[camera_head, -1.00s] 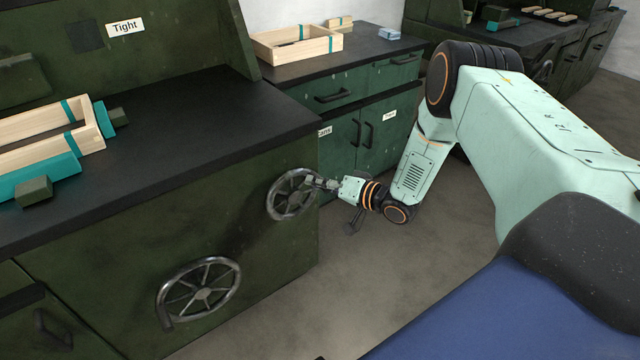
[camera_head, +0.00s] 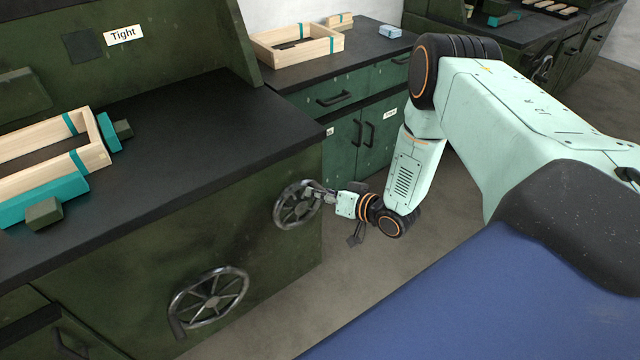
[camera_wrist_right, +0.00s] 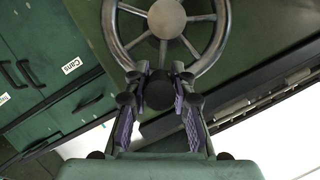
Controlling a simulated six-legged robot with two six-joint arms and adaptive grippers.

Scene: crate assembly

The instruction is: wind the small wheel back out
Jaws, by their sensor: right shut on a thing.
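The small wheel (camera_head: 297,206) is a grey metal handwheel with spokes, on the green bench's front near its right corner. My right gripper (camera_head: 322,192) is at the wheel's right upper edge. In the right wrist view the wheel's hub (camera_wrist_right: 166,18) and spokes show at the top. There the gripper (camera_wrist_right: 160,98) is shut on the wheel's dark round handle (camera_wrist_right: 158,92), with one padded finger on each side of it. My left gripper is not in view.
A larger handwheel (camera_head: 210,301) sits lower left on the same front. A wooden crate frame (camera_head: 92,155) with teal clamp parts lies on the bench top (camera_head: 190,130). A green cabinet (camera_head: 345,130) stands behind. Open floor (camera_head: 300,300) lies to the right of the bench.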

